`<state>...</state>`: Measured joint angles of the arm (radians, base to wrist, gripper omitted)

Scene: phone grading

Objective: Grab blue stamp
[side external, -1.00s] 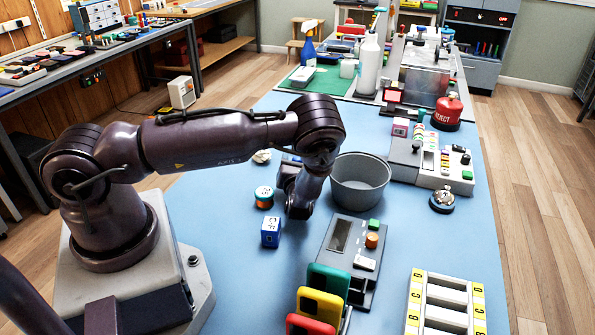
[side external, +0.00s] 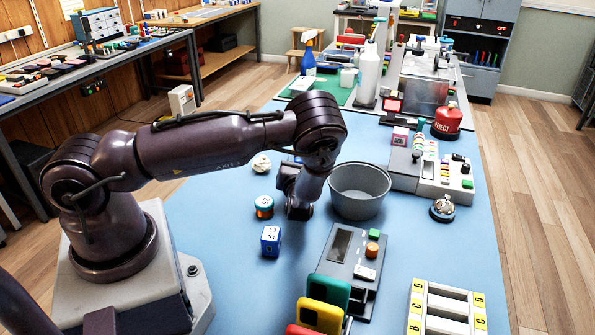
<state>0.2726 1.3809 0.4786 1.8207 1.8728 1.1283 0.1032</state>
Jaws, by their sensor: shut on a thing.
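My gripper (side external: 300,212) points down low over the blue mat (side external: 215,222), just left of the grey bowl (side external: 360,192). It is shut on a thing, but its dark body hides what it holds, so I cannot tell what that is. No stamp is clearly recognisable. A blue block with white lettered faces (side external: 271,241) stands on the mat to the lower left of my gripper, apart from it. A small round piece with a teal top and orange band (side external: 264,207) stands to the left of my gripper. A bluish edge shows behind my wrist, mostly hidden.
A grey device with buttons (side external: 352,262) and upright green, yellow and red phones (side external: 320,314) stand in front. A crumpled white ball (side external: 262,164) lies behind the round piece. A bell (side external: 443,208) and a control box (side external: 440,178) are at the right. The mat's left part is clear.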

